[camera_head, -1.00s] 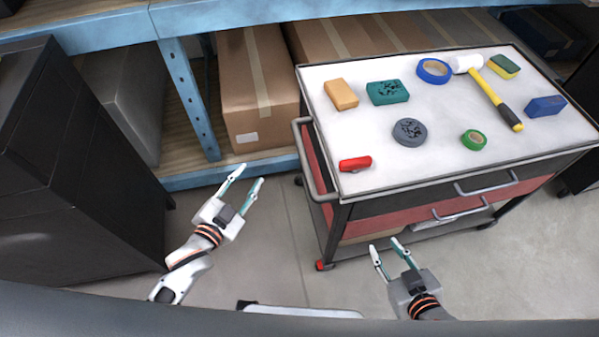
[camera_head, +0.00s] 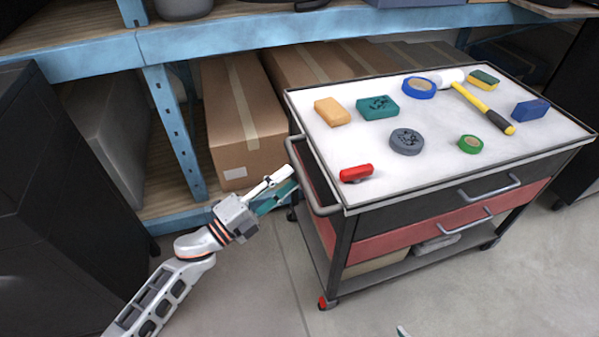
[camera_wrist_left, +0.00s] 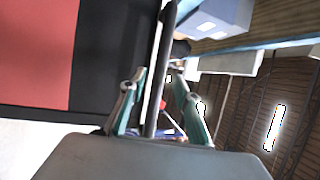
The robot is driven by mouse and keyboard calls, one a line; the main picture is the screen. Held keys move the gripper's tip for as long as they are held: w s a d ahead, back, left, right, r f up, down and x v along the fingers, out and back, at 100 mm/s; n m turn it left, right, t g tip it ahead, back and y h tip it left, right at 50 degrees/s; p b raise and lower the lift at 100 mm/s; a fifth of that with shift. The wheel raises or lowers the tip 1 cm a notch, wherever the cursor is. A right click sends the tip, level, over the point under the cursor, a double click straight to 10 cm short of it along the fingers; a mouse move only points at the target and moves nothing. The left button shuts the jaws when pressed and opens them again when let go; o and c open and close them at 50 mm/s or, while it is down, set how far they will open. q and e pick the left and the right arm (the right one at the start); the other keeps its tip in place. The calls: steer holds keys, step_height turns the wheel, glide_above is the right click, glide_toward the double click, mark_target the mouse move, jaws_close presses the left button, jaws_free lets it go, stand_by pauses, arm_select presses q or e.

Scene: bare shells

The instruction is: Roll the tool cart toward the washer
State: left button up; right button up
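The tool cart (camera_head: 354,228) stands right of centre in the head view, with a white top, dark and red drawers and a lower shelf. Its grey handle (camera_head: 318,203) is on its left end. My left gripper (camera_head: 285,181) is at this handle, with its fingers pointing toward it. In the left wrist view my left gripper (camera_wrist_left: 158,76) is open, with a dark bar (camera_wrist_left: 154,80) running between its fingers. I cannot tell whether they touch it. Only a fingertip of my right gripper (camera_head: 402,331) shows at the bottom edge. I see nothing clearly recognisable as a washer.
On the cart top lie a hammer (camera_head: 480,105), a red tool (camera_head: 356,173), tape rolls, blocks and a sponge. A blue-framed shelf (camera_head: 175,130) with cardboard boxes (camera_head: 243,120) is behind. A dark cabinet (camera_head: 50,200) stands left. Floor (camera_head: 260,280) before the cart is clear.

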mark_target(300, 170)
arm_select(q)
steer(key=shift+x, duration=2.5)
jaws_close()
